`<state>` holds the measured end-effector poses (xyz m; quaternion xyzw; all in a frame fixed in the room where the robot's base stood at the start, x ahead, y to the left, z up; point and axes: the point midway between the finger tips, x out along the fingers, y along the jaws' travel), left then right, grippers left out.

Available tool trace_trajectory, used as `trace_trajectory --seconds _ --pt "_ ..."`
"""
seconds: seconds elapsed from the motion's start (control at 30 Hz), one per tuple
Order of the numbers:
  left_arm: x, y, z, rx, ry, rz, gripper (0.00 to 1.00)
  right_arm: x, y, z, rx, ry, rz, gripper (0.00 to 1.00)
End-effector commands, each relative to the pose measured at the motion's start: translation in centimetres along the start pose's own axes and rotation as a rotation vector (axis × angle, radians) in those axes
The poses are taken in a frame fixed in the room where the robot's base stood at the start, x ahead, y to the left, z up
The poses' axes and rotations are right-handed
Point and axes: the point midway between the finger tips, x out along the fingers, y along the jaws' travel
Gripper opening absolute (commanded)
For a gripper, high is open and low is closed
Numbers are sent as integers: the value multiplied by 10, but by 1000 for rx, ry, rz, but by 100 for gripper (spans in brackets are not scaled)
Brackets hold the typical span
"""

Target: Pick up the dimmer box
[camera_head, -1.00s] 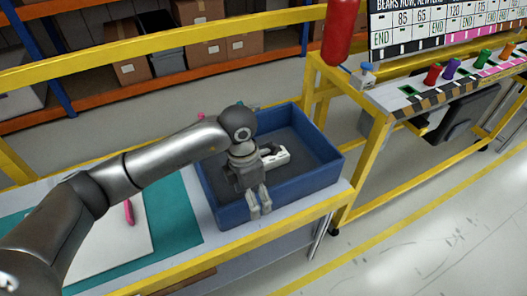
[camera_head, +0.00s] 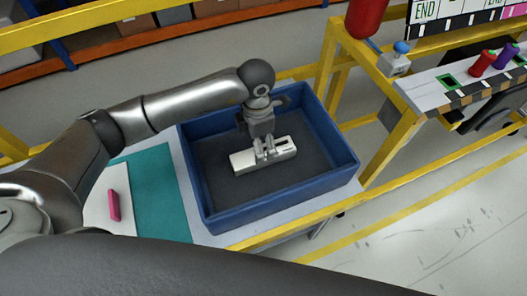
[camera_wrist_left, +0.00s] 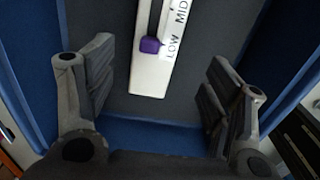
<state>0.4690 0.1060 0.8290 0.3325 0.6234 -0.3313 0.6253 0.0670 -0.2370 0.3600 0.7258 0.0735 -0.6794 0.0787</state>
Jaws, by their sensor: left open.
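The dimmer box (camera_head: 243,162) is a long white box lying on the dark floor of the blue bin (camera_head: 285,210). In the left wrist view the dimmer box (camera_wrist_left: 148,78) shows a purple slider knob and the labels LOW and MID. My left gripper (camera_head: 268,155) points down over the dimmer box in the head view. In the wrist view my left gripper (camera_wrist_left: 160,65) has its fingers wide apart, with the box's near end showing between them. The gap between fingertips and box is hard to judge. My right gripper is not in view.
The bin's blue walls surround the box. A teal mat (camera_head: 155,190) with a white sheet and a pink marker (camera_head: 114,205) lies left of the bin. A yellow-framed stand with a blue-topped button (camera_head: 401,48) and a red cylinder (camera_head: 366,15) is at the right.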

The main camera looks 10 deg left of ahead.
Motion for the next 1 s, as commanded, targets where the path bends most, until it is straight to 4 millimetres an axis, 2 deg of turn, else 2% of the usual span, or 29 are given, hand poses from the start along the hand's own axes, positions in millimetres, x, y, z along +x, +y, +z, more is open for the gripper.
trace_trajectory --seconds 0.07,0.17,0.4,0.47,0.77,0.87,1.0 --pt "7 0 0 0 0 0 75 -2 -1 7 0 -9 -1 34" --pt "13 0 0 1 1 -1 75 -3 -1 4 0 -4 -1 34" --pt "47 1 4 -1 2 -2 75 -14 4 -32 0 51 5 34" --pt "54 1 4 0 2 -1 75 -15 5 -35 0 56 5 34" --pt "62 2 4 1 -1 1 75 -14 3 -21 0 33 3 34" --pt "62 2 4 1 -1 1 66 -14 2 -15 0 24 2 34" --pt "62 2 4 1 -1 1 48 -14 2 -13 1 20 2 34"
